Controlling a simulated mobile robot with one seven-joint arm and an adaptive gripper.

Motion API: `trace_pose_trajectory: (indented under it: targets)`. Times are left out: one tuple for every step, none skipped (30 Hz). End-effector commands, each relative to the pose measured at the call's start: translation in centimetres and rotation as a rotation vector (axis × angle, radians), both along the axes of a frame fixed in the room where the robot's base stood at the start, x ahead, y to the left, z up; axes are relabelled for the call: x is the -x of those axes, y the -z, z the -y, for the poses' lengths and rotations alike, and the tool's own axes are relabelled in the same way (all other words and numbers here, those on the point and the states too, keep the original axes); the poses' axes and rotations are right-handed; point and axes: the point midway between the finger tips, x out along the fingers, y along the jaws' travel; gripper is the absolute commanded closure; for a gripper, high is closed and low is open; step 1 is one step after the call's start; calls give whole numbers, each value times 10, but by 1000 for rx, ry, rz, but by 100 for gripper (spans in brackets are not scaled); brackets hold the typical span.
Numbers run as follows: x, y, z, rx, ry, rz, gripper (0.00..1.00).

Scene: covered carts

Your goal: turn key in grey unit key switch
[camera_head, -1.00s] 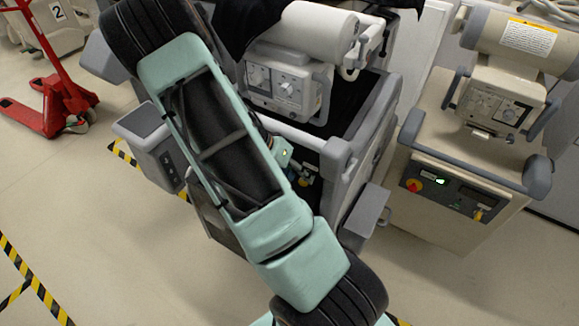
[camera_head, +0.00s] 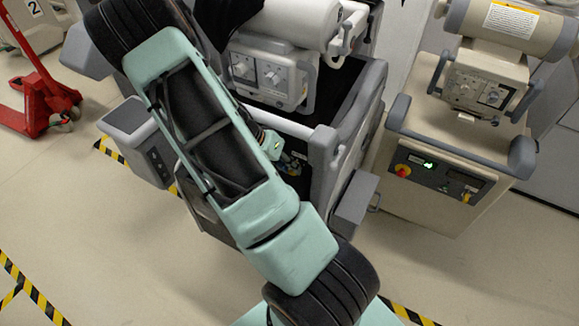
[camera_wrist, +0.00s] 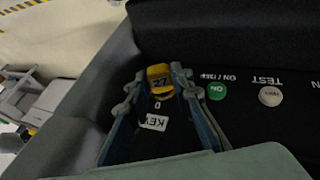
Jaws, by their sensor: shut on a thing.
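In the wrist view, my gripper (camera_wrist: 160,80) has its fingers on either side of a yellow key (camera_wrist: 159,71) marked 27 and is shut on it. The key sits at the key switch on the dark panel (camera_wrist: 240,125), with a "0" mark and a white KEY label (camera_wrist: 155,122) close by. In the head view, the grey unit (camera_head: 345,150) stands in the middle. My arm covers much of its front, so the key is hard to make out there.
A green ON button (camera_wrist: 217,91) and a pale TEST button (camera_wrist: 270,96) lie right of the key. In the head view, a beige unit (camera_head: 440,185) with a red knob (camera_head: 403,171) stands to the right. A red pallet jack (camera_head: 40,95) is at the left. Open floor lies in front.

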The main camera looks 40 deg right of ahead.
Motion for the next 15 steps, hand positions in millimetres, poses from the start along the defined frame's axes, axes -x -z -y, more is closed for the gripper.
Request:
trace_pose_trajectory:
  targets:
    - [0, 0, 0, 0, 0, 0, 93]
    - [0, 0, 0, 0, 0, 0, 96]
    - [0, 0, 0, 0, 0, 0, 100]
    - [0, 0, 0, 0, 0, 0, 100]
    - [0, 0, 0, 0, 0, 0, 100]
    - [0, 0, 0, 1, 0, -3, 100]
    - [-1, 1, 0, 4, -1, -8, 100]
    - [-1, 1, 0, 8, -2, -18, 100]
    - [-1, 2, 0, 17, -3, -39, 100]
    - [-2, 3, 0, 25, -4, -57, 100]
    - [-3, 3, 0, 34, -5, -77, 100]
    - [-3, 4, -1, 45, -4, -106, 100]
    - [-4, 4, -1, 54, -4, -125, 100]
    - [-4, 5, -1, 62, -4, -144, 100]
    - [-4, 5, -1, 70, -3, -166, 100]
